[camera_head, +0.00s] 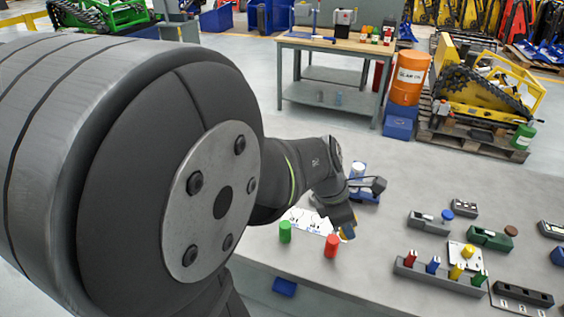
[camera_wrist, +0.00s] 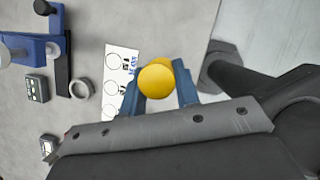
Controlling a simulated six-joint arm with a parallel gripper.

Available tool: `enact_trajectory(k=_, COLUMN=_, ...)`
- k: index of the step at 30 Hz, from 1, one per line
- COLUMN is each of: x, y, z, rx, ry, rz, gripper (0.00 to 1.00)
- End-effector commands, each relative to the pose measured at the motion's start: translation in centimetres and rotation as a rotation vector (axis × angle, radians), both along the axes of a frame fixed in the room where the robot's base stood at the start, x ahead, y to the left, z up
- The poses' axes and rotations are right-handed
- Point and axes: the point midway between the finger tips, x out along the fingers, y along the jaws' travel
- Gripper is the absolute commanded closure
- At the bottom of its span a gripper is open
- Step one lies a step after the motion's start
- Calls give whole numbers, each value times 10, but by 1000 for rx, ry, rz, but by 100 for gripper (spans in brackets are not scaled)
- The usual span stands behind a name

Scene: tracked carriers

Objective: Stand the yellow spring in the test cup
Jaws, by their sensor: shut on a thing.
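The yellow spring (camera_wrist: 156,80) shows in the wrist view as a yellow cylinder seen from its round end. It sits between the two blue fingers of my gripper (camera_wrist: 160,86), which is shut on it. Whether the spring touches the bench is unclear.
A white sheet with printed circles (camera_wrist: 119,75) lies beside the spring. A green cylinder (camera_head: 285,231) and a red cylinder (camera_head: 331,245) stand near the bench's front edge. A blue device (camera_head: 365,190) stands behind my gripper. A rack with coloured pieces (camera_head: 440,277) is at the right.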

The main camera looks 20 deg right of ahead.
Motion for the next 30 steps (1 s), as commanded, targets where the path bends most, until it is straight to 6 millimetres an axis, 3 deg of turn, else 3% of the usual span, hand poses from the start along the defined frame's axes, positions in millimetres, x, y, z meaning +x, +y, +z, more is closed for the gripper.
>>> enact_trajectory(k=9, x=104, y=-39, z=-2, rx=1, ry=1, rz=5, gripper=95)
enact_trajectory(k=18, x=188, y=-54, z=-16, rx=0, ry=0, rz=2, gripper=95)
enact_trajectory(k=24, x=213, y=-55, z=-22, rx=-1, ry=-1, rz=-1, gripper=95)
enact_trajectory(k=30, x=216, y=-55, z=-27, rx=-1, ry=-1, rz=-1, gripper=95)
